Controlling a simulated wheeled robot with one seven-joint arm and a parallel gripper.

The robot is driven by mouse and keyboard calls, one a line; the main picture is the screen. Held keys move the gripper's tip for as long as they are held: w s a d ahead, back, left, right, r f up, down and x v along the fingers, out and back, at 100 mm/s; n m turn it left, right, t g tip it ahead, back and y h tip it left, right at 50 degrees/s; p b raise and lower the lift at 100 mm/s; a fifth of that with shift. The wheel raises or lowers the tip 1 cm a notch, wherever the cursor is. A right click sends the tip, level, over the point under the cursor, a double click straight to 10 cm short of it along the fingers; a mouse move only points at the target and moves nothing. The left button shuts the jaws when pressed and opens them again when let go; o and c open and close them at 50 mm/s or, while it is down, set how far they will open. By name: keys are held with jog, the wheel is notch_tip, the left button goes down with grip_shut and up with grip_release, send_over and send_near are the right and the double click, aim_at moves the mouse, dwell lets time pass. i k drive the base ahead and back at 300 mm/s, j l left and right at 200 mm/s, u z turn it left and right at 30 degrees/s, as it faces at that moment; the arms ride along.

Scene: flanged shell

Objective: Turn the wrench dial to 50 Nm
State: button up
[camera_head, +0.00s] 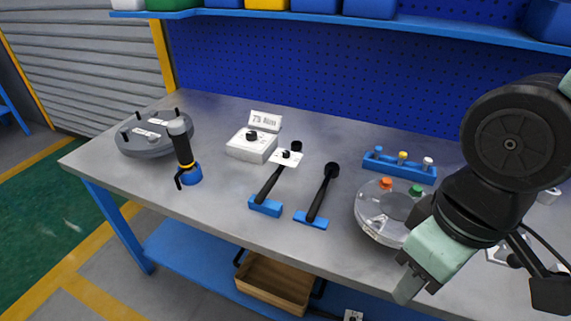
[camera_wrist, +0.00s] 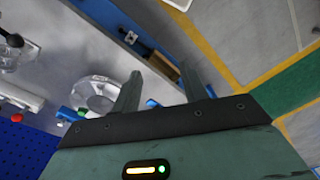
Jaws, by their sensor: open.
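Two black-handled wrenches lie side by side on the bench in the head view. The left wrench (camera_head: 272,182) has a white plate with a small black knob, the dial (camera_head: 287,157), at its far end. The right wrench (camera_head: 323,192) has a round black head. Their near ends rest on blue blocks. The dial's reading is too small to make out. My gripper (camera_head: 418,288) is at the bench's front edge, right of both wrenches and apart from them. In the wrist view my gripper (camera_wrist: 160,88) is open, with nothing between its fingers.
A white box with a knob (camera_head: 250,147) and a sign reading about 75 Nm stands behind the wrenches. A silver flanged shell (camera_head: 378,222) sits beside my arm. A blue rack (camera_head: 399,171) is behind it. An upright black tool (camera_head: 182,148) and grey disc (camera_head: 140,146) are left.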

aim_at(286, 155)
jog(key=i+j+u, duration=0.2)
jog(key=j, duration=0.2)
jog(key=i+j+u, duration=0.15)
jog(key=j, duration=0.25)
jog(key=i+j+u, duration=0.2)
jog(key=j, duration=0.2)
